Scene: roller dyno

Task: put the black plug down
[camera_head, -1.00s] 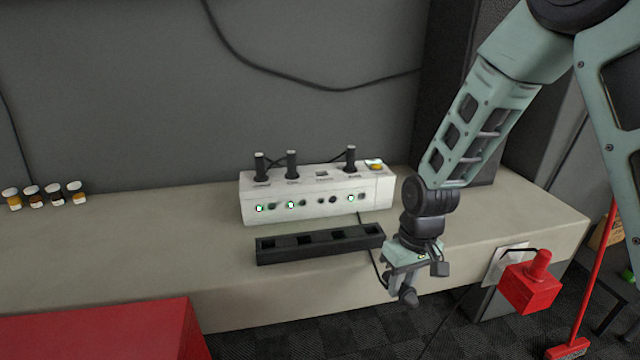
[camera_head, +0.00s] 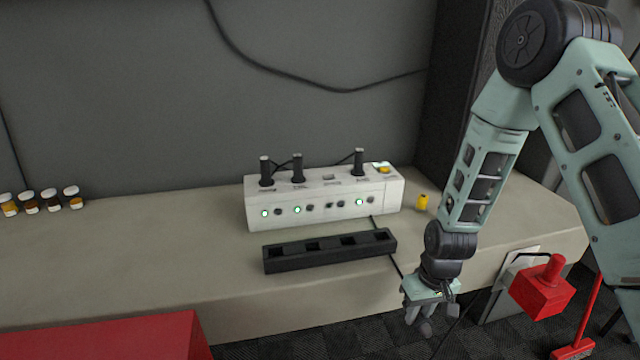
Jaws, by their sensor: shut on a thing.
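My gripper (camera_head: 420,317) points down in front of the counter's front edge, right of the black tray. It is shut on a small dark thing, taken to be the black plug; the fingers hide most of it. A dark cord runs from below the white box down toward my gripper. The white box (camera_head: 290,208) stands on the counter with three upright black plugs (camera_head: 266,172) on top and a bare socket between the second and third. Green lights show on its front. The long black tray (camera_head: 330,262) with several slots lies in front of the box; its slots look empty.
A small yellow thing (camera_head: 422,202) stands on the counter (camera_head: 130,250) right of the box. Several small jars (camera_head: 50,199) stand at far left. A red block-shaped thing (camera_head: 543,290) is right of my gripper. A red surface (camera_head: 110,340) is at lower left.

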